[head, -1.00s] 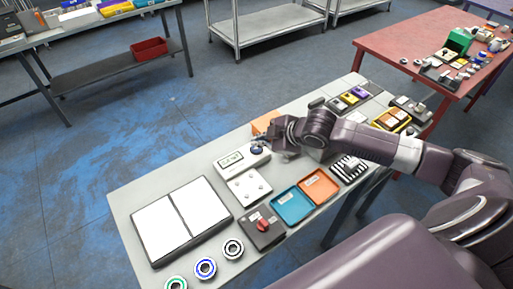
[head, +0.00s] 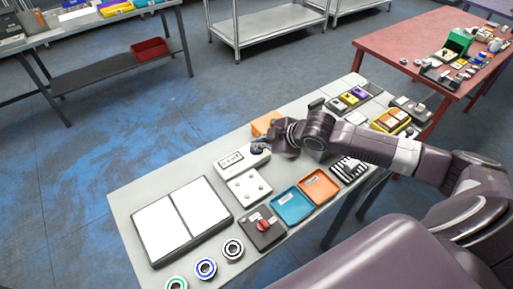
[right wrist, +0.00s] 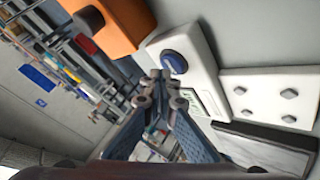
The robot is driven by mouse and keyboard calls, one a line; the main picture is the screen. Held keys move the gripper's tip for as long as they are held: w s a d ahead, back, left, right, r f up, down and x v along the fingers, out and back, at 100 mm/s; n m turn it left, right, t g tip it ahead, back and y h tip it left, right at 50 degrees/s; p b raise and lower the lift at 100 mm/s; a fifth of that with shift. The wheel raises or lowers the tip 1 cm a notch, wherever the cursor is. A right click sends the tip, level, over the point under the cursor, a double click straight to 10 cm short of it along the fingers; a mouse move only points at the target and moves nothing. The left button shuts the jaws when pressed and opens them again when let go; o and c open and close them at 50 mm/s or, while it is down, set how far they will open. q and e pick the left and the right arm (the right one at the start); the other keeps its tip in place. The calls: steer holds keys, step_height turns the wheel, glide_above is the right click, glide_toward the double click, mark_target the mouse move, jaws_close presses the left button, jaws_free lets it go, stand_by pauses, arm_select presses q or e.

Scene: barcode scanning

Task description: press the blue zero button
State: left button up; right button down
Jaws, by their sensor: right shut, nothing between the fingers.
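The white box with a small display (head: 245,160) stands on the grey table, and its round blue button (right wrist: 175,62) shows dark blue on a black collar in the right wrist view. In the head view the button (head: 257,147) is at the box's right end, partly covered by my right gripper. My right gripper (head: 268,146) is shut and empty, with its fingertips (right wrist: 160,88) in front of the box close to the button. I cannot tell whether they touch it. My left gripper is not in view.
A white plate with several knobs (head: 249,187) is beside the box. An orange block (head: 265,123) is behind my gripper. Blue (head: 293,206) and orange (head: 319,185) trays and a black box with a red switch (head: 263,226) are nearer the front.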

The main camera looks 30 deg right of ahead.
mark_target(258, 150)
steer(key=shift+f, duration=0.65)
stand_by(0.8)
steer(key=shift+r+p, duration=0.9)
steer(key=shift+p, duration=0.1)
step_height(258, 150, up, 5)
steer(key=p, duration=0.5)
steer(key=shift+r, duration=0.1)
stand_by(0.6)
